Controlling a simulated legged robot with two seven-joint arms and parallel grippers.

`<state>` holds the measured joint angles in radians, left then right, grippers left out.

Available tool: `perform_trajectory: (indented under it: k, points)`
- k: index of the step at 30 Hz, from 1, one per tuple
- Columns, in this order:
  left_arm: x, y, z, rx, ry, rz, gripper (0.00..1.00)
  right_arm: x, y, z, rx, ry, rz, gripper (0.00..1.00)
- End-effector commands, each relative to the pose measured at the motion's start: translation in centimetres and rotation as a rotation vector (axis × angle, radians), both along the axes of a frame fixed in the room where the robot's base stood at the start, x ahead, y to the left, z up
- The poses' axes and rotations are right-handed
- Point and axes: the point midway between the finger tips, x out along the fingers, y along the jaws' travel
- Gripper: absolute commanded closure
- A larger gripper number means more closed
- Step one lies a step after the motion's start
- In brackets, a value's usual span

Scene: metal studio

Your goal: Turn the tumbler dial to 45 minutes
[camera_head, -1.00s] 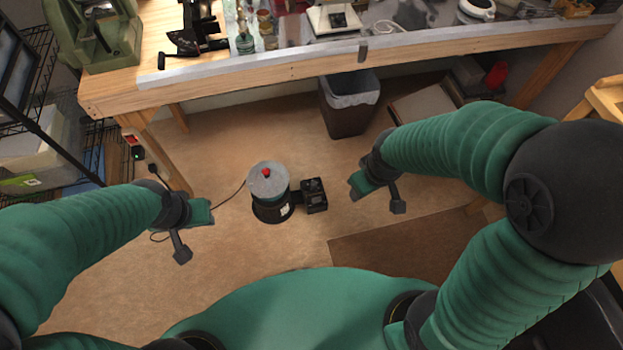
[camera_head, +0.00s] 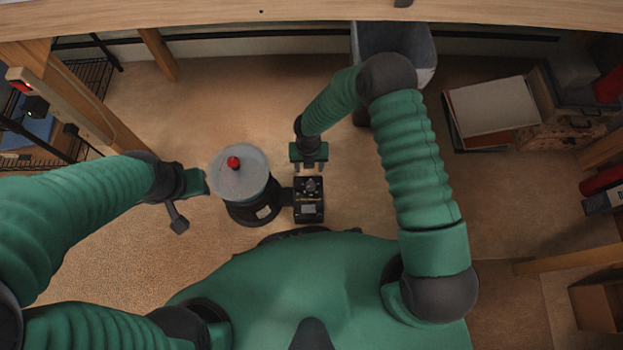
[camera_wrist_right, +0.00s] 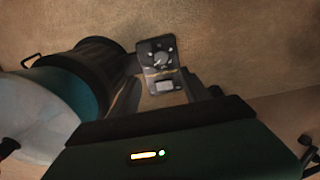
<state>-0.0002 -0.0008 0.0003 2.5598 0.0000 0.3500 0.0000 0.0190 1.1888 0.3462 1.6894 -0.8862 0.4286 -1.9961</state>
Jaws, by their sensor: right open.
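The tumbler (camera_head: 241,180) stands on the floor, a black base with a green drum and a grey lid with a red knob. Its black control box (camera_head: 308,210) sits to its right with the dial (camera_head: 310,185) on its face. In the right wrist view the dial (camera_wrist_right: 161,60) shows between and beyond the fingers. My right gripper (camera_head: 309,168) is open and empty, just behind the control box, pointing down toward it. It also shows in the right wrist view (camera_wrist_right: 165,98). My left gripper (camera_head: 188,204) is left of the tumbler, apart from it; its jaw state is unclear.
A wooden workbench (camera_head: 250,18) runs along the back. A grey bin (camera_head: 412,45) stands below it, behind my right arm. A box with papers (camera_head: 492,108) lies at the right. Floor around the tumbler is mostly clear.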

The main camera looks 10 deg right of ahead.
Motion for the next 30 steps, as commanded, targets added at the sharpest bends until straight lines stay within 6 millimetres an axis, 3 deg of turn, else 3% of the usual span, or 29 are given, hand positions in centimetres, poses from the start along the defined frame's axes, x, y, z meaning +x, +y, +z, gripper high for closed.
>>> perform_trajectory:
  k: [6, 15, 21, 30]
  points:
    - [0.0, 0.1, -3.9, 0.0, 0.001, 0.001, 0.64, -0.1, -0.3, -6.4, 0.007, 0.005, -0.005, 0.45]
    - [0.0, 0.1, -8.1, 0.0, 0.001, 0.0, 0.64, 0.0, -0.2, -13.7, 0.008, 0.003, -0.006, 0.45]
    - [0.0, 0.1, -9.1, 0.0, 0.001, 0.0, 0.64, 0.0, -0.2, -15.6, 0.007, 0.001, -0.007, 0.45]
    - [0.0, 0.1, -9.0, 0.0, 0.001, 0.0, 0.64, 0.0, -0.2, -15.6, 0.006, 0.002, -0.007, 0.48]
